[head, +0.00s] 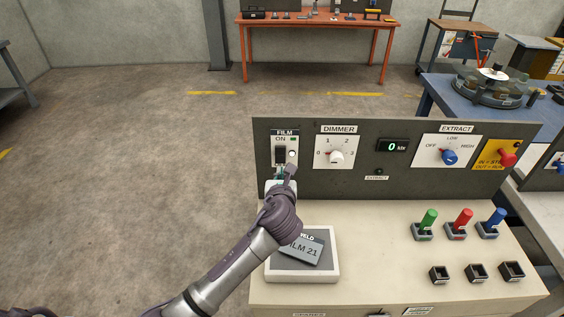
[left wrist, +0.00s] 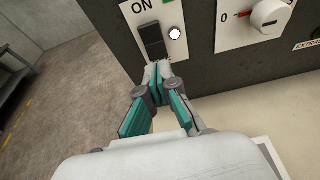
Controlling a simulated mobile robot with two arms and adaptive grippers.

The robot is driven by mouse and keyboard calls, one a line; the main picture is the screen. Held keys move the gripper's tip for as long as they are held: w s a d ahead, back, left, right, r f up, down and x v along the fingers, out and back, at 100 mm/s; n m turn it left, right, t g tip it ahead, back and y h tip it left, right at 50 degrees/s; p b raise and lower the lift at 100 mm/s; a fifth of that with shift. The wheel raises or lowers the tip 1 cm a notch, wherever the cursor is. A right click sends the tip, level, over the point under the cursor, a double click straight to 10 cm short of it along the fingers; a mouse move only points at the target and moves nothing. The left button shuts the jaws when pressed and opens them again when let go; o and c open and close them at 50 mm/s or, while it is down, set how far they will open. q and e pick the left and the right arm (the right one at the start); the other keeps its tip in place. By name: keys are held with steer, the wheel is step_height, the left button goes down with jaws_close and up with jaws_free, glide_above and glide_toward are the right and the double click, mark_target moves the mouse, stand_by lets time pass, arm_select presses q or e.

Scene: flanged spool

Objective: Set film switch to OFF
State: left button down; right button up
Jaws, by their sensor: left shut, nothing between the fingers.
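The film switch (head: 280,155) is a black rocker on a white plate marked FILM and ON, at the left end of the dark upright panel. It also shows in the left wrist view (left wrist: 152,40), with a pale round lamp or button (left wrist: 175,33) at its right. My left gripper (head: 281,170) is shut and empty, just below the switch. In the left wrist view its fingertips (left wrist: 158,68) meet close under the rocker's lower end; I cannot tell whether they touch it. The plate's lower part is hidden by the gripper in the head view. My right gripper is not in view.
To the right on the panel are the dimmer knob (head: 336,156), a display (head: 392,146) reading 0, the blue extract knob (head: 449,157) and a red button (head: 508,159). Green, red and blue levers stand at right.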

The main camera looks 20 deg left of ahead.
mark_target(282, 160)
arm_select(q)
steer(key=x, duration=0.7)
steer(key=shift+p, duration=0.35)
